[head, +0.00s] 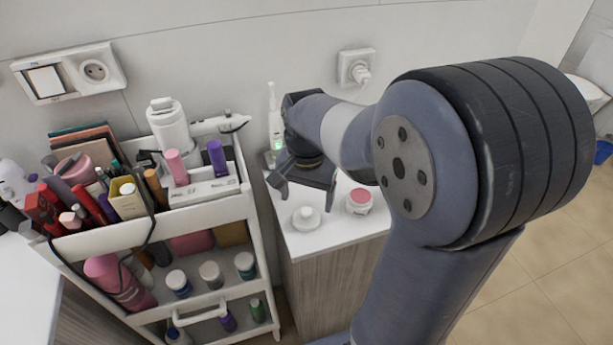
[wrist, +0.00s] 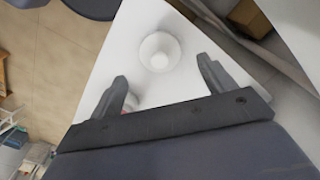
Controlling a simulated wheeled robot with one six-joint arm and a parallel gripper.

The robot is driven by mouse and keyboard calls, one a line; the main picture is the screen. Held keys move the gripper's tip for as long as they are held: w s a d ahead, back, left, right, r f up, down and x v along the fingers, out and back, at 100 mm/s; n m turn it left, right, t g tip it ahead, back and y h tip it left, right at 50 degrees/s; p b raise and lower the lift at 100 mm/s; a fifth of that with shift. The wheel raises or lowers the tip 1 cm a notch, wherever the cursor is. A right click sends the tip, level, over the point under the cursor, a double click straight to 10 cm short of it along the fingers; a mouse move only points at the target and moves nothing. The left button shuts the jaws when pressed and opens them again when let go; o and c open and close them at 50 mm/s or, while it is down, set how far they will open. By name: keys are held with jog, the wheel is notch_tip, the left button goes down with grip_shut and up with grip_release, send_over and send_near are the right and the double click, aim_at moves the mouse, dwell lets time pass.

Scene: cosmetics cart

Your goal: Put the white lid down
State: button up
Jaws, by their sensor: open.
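The white lid (head: 306,218), a round disc with a raised knob, lies on the white top of the small cabinet (head: 330,238), near its front left edge. It also shows in the wrist view (wrist: 159,52), beyond my fingertips and apart from them. My gripper (head: 303,190) is open and empty, above the cabinet top and a little behind the lid. In the wrist view its two fingers (wrist: 163,80) are spread wide. A pink and white jar (head: 359,201) stands to the right of the lid; only a bit of it shows behind the left finger in the wrist view.
A white cart (head: 160,225) full of cosmetics stands close on the left, with bottles on its shelves. An electric toothbrush (head: 275,120) stands at the wall behind my gripper. A wall socket with a plug (head: 358,70) is above. My arm covers the right side.

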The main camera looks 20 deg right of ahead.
aim_at(306, 210)
notch_tip(306, 210, up, 6)
jog(key=shift+r, duration=0.25)
jog(key=shift+f, duration=0.15)
notch_tip(306, 210, down, 12)
jog(key=shift+r, duration=1.6)
